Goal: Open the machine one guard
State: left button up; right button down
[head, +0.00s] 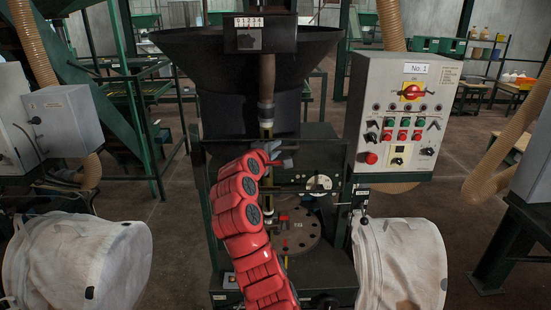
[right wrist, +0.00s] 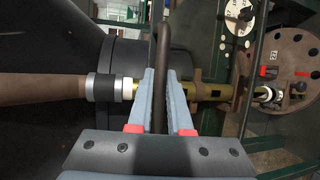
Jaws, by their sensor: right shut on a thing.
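Machine one stands ahead in the head view, with a black hopper (head: 250,50) on top and a control panel (head: 393,120) marked "No. 1". My right gripper (head: 280,155) reaches to the machine's front, below the hopper. In the right wrist view its two grey fingers (right wrist: 161,75) are shut on a dark bar-like handle (right wrist: 162,40), which appears to belong to the guard. The guard itself is hard to make out, and my red arm hides part of the machine's front. My left gripper is not in view.
A round plate (head: 290,232) lies low inside the machine. White fabric bags stand at the lower left (head: 75,262) and lower right (head: 400,264). A beige hose (head: 500,155) hangs at the right. Floor shows between the left bag and the machine.

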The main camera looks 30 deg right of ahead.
jog(key=shift+r, duration=0.6)
jog(key=c, duration=0.8)
grip_release()
jog(key=shift+c, duration=0.2)
jog(key=shift+s+a, duration=0.15)
jog(key=shift+a, duration=0.1)
jog(key=b+v, duration=0.5)
jog(key=v, duration=1.1)
jog(key=shift+s+a, duration=0.25)
jog(key=shift+s, duration=0.15)
